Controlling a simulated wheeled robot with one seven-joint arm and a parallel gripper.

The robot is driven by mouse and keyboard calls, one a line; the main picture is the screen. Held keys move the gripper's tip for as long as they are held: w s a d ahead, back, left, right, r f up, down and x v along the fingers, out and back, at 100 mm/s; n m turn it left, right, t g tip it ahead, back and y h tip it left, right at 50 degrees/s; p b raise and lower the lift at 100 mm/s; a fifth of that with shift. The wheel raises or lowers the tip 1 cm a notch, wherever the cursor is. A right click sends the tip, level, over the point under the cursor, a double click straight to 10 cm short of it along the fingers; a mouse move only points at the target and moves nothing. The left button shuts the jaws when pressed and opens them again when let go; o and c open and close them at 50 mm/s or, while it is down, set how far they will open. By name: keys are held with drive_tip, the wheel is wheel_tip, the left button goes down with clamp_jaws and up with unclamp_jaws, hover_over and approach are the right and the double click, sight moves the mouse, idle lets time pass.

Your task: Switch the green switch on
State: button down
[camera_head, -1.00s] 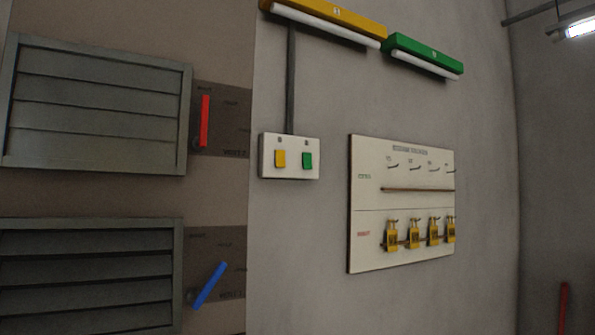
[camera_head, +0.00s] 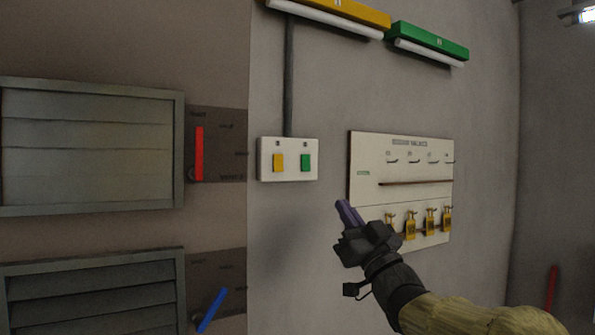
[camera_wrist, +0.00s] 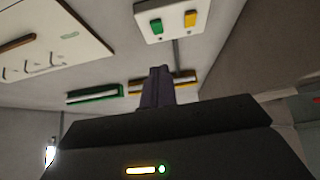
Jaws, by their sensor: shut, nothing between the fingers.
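The green switch (camera_head: 305,162) is the right one of two rockers on a white switch plate (camera_head: 287,176) on the wall. The yellow switch (camera_head: 278,162) sits to its left. In the wrist view the picture is turned over, and the green switch (camera_wrist: 156,26) shows left of the yellow one (camera_wrist: 190,18). My gripper (camera_head: 345,208) is below and to the right of the plate, apart from it in the picture. Its fingers are shut and empty, and they also show in the wrist view (camera_wrist: 158,75). Nothing hides the switch.
A yellow lamp (camera_head: 335,12) and a green lamp (camera_head: 428,40) hang above the plate. A white board (camera_head: 375,150) with hooks and yellow padlocks is on the right, partly behind my gripper. Red (camera_head: 199,153) and blue (camera_head: 213,309) levers are on the left beside louvred panels.

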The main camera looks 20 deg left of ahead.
sight(306, 162)
drive_tip(key=shift+w+r+y, duration=0.1)
drive_tip(key=shift+r+y, duration=0.15)
drive_tip(key=shift+y, duration=0.05)
drive_tip(key=shift+a+r, duration=0.1)
drive_tip(key=p+x, duration=0.3)
drive_tip(key=x, duration=0.1)
drive_tip(key=a+f+p+x, duration=0.1)
drive_tip(key=p+x, duration=0.3)
drive_tip(key=w+f+p+x, duration=0.1)
drive_tip(key=p+x, duration=0.2)
drive_tip(key=x, duration=0.1)
drive_tip(key=shift+w+a+r+p, duration=0.1)
drive_tip(key=shift+a+r+p, duration=0.05)
drive_tip(key=shift+a+p, duration=0.15)
drive_tip(key=shift+w+a, duration=0.1)
drive_tip(key=shift+w, duration=0.1)
